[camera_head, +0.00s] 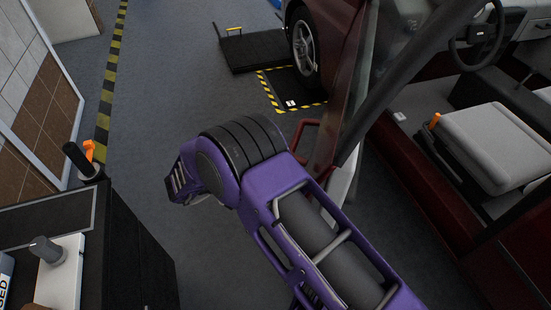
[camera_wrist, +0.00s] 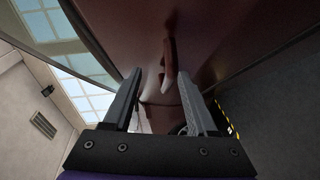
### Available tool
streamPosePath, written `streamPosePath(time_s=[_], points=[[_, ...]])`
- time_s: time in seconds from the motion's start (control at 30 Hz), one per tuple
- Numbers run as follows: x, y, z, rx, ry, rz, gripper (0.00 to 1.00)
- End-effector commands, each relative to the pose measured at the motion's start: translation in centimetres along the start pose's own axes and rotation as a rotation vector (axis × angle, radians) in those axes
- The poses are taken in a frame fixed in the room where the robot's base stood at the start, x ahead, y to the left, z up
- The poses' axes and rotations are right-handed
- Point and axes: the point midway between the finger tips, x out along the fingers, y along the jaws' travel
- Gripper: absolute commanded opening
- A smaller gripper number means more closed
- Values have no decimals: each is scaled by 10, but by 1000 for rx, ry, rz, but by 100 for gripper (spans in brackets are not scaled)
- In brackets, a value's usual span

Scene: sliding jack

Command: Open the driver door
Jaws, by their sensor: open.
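The dark red driver door (camera_head: 326,148) stands swung out from the car body in the head view, seen nearly edge-on. The seat shows through the opening beside it. In the wrist view the red door panel (camera_wrist: 215,35) fills the upper middle, with the slim handle (camera_wrist: 169,62) ahead, between the finger lines. My gripper (camera_wrist: 159,82) is open, with one finger on each side of the handle in the picture. Contact cannot be told. My purple arm hides the gripper in the head view.
A grey seat (camera_head: 492,145) and a steering wheel (camera_head: 478,38) are inside the car. A black cabinet (camera_head: 130,250) stands at lower left. A dark ramp (camera_head: 254,50) lies near the front wheel (camera_head: 303,47). Grey floor between cabinet and car is clear.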

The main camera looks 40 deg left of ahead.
Motion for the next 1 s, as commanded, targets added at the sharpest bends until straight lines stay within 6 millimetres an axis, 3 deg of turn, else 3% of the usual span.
streamPosePath(time_s=[0.7,1.0], points=[[-50,0,3,1,0,-2,58],[-54,0,4,0,0,0,58]])
